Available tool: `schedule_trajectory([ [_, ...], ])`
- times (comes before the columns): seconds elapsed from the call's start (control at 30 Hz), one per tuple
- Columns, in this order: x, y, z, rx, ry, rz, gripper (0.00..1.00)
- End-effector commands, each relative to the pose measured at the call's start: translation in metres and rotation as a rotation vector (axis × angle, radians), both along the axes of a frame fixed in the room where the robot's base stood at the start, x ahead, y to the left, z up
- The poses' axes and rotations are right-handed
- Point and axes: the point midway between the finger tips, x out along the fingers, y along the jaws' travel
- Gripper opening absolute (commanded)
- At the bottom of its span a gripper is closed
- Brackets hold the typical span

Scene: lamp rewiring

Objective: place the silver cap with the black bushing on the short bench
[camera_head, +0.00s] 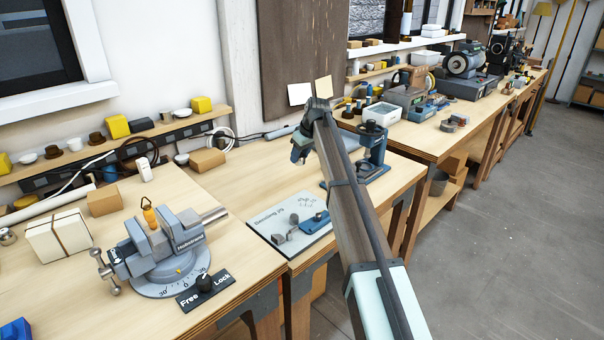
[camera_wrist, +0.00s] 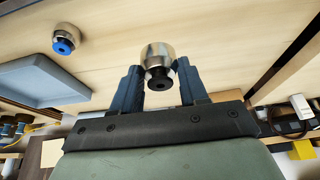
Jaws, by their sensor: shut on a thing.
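In the wrist view, a silver cap with a black bushing (camera_wrist: 158,56) sits between the two blue fingers of my gripper (camera_wrist: 158,68). The gripper is shut on it, with the black bushing facing the camera. Pale wood shows behind the cap; I cannot tell the height above it. In the head view, my gripper (camera_head: 299,154) hangs over the benches near the blue press, and the cap cannot be made out there. A second silver cap, with a blue bushing (camera_wrist: 64,46), rests on the wood at the upper left of the wrist view.
A blue-grey tray (camera_wrist: 42,82) lies left of the gripper in the wrist view. In the head view, a grey vise (camera_head: 168,245) stands on the near bench. A drilling jig plate (camera_head: 292,226) and blue press (camera_head: 373,150) lie farther right. Bare wood (camera_head: 236,200) shows between vise and plate.

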Motion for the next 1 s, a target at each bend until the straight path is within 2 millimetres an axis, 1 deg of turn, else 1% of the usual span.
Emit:
schedule_trajectory([
  [0.1, -0.001, 0.000, -0.020, -0.001, 0.003, 0.001, 0.09],
  [0.23, -0.001, 0.000, -0.041, 0.000, 0.003, 0.001, 0.09],
  [0.47, -0.001, 0.000, -0.057, 0.000, 0.000, 0.001, 0.09],
  [0.67, -0.001, 0.000, -0.082, 0.000, 0.002, 0.002, 0.09],
  [0.77, -0.001, 0.000, -0.087, 0.000, 0.000, 0.002, 0.09],
  [1.0, 0.000, 0.000, -0.087, 0.000, 0.000, 0.002, 0.09],
])
